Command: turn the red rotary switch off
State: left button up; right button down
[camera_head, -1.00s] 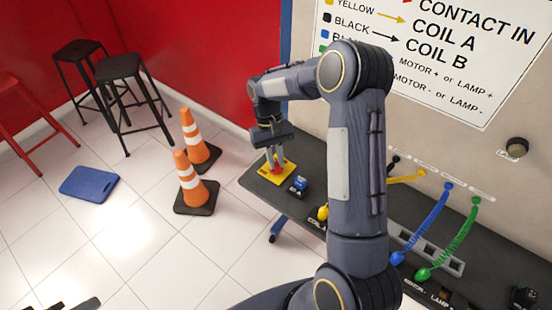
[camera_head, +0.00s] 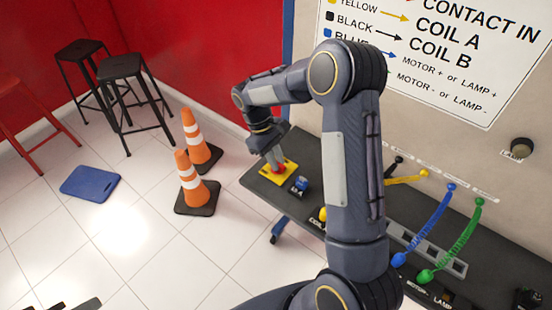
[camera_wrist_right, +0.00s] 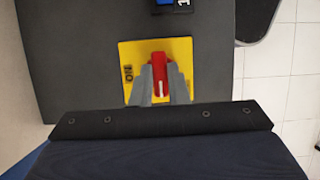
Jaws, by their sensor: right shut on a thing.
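The red rotary switch (camera_wrist_right: 158,72) sits on a yellow plate (camera_wrist_right: 179,47) on the dark bench top. In the right wrist view the red handle stands between the fingers of my right gripper (camera_wrist_right: 160,90), which is shut on it. An "ON" label (camera_wrist_right: 128,75) shows on the plate to the left of the handle. In the head view the right gripper (camera_head: 275,162) reaches down to the yellow plate (camera_head: 285,175) at the bench's far left end, and the fingers partly cover the switch. My left gripper is not in view.
A small blue switch (camera_head: 300,184) stands beside the yellow plate. Blue (camera_head: 430,225) and green (camera_head: 460,240) coiled cables are farther right on the bench. Orange cones (camera_head: 195,185) and black stools (camera_head: 130,90) stand on the floor at left.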

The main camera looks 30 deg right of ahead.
dwell(0.3)
jog(key=c, duration=1.4)
grip_release()
jog(key=b+v, duration=0.1)
jog(key=v, duration=0.7)
jog(key=shift+s, duration=0.15)
jog(key=s+a+r+m+t+y, duration=0.1)
jog(key=s+r+m+t+y, duration=0.2)
jog(key=s, duration=0.4)
jog(key=s+r+t+y, duration=0.1)
jog(key=s+r+t, duration=0.1)
jog(key=s+r, duration=0.4)
jog(key=s+a+f+m+t+y, duration=0.1)
jog(key=s+a+f+m+t, duration=0.2)
jog(key=s, duration=0.9)
jog(key=shift+a+t+y, duration=0.3)
jog(key=shift+a+t, duration=0.6)
jog(key=shift+a, duration=0.2)
